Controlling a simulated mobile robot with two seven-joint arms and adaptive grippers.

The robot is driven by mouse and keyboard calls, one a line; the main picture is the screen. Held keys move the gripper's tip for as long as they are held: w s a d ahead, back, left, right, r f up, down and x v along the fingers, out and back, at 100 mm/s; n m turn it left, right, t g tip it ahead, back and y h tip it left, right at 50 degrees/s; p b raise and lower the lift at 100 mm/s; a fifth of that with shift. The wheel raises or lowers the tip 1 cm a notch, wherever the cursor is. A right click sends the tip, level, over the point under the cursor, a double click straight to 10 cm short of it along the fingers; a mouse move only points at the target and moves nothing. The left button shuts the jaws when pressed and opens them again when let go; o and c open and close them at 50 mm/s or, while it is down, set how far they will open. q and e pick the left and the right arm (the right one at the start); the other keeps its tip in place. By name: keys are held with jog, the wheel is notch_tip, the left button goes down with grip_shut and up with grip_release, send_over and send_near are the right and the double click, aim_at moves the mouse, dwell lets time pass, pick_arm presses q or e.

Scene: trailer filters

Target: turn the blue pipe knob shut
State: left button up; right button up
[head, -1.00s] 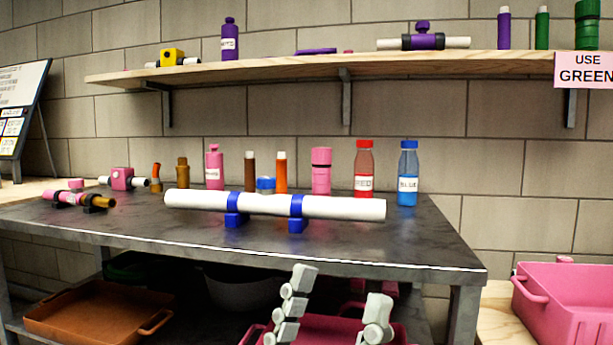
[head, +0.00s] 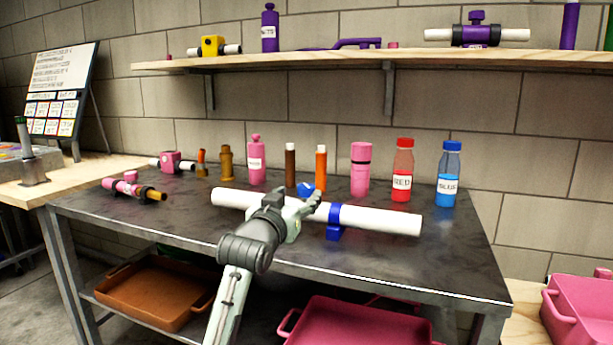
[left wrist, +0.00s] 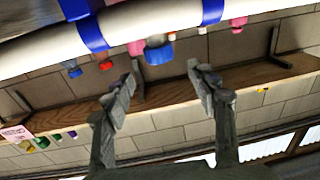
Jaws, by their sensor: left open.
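The white pipe (head: 375,217) lies across the dark table in blue clamps (head: 336,222). The blue knob (head: 306,187) shows at the pipe's far side in the head view, partly hidden by my gripper. In the left wrist view the blue knob (left wrist: 159,50) is beside the pipe (left wrist: 140,22), just beyond and between the fingertips. My left gripper (head: 300,206) is over the middle of the pipe. Its fingers (left wrist: 165,78) are open with nothing between them, apart from the knob. My right gripper is not in view.
Behind the pipe stand a pink bottle (head: 256,165), a pink cylinder (head: 361,168), a red bottle (head: 402,170) and a blue bottle (head: 449,175). A wooden shelf (head: 300,60) hangs above. A brown tray (head: 155,296) and a pink tray (head: 362,325) sit below the tabletop.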

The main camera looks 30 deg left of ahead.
aim_at(303, 189)
pick_arm(q)
jog(key=shift+w+a, duration=0.2)
jog(key=shift+w, duration=0.15)
jog(key=x, duration=0.7)
jog(key=shift+d+f, duration=0.1)
jog(key=shift+c, duration=0.3)
jog(key=c, duration=1.1)
